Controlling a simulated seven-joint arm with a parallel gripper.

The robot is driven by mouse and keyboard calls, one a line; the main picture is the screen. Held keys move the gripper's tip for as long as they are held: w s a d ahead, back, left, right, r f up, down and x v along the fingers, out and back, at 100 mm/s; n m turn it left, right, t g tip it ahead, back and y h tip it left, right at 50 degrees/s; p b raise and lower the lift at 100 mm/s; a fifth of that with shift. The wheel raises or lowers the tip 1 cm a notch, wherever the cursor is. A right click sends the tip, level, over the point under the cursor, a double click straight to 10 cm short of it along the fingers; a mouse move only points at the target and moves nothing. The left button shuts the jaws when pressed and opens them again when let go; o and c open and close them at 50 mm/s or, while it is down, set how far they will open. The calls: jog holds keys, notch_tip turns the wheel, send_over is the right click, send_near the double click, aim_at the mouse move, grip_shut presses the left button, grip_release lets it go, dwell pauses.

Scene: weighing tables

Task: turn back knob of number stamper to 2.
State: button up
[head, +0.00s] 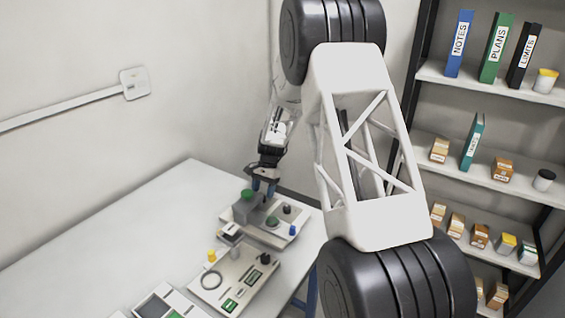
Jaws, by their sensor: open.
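My gripper (265,187) hangs open, pointing down, over the back device on the white table. This device has a light base (262,236), a grey block (246,207) with a green top, a green round part (272,221), a dark knob (287,209) and a small blue part (292,230). The fingertips are just above and right of the grey block; I cannot tell whether they touch anything. I cannot tell for sure which device is the number stamper. Its numbers are too small to read.
Another device (160,303) with a dark screen is at the bottom edge. The white table (130,235) is bare on the left. A shelf rack (510,170) stands at the right.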

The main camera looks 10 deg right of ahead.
jog(key=s+v, duration=0.1)
jog(key=v, duration=0.5)
jog(key=s+d+r+n+t+h, duration=0.1)
jog(key=s+r+n+t, duration=0.1)
jog(key=s+r, duration=1.5)
jog(key=shift+s+d+r+n, duration=0.3)
jog(key=shift+s+d+n, duration=0.15)
jog(key=shift+s, duration=0.65)
jog(key=shift+s+r, duration=0.1)
jog(key=s+d+r+n+t+h, duration=0.1)
jog(key=s+n+t, duration=0.1)
jog(key=s, duration=1.5)
jog(key=s+d+r+n+t+h, duration=0.1)
jog(key=s+r+n+t, duration=0.1)
jog(key=s, duration=1.5)
jog(key=shift+s+r+n, duration=0.25)
jog(key=shift+n, duration=0.4)
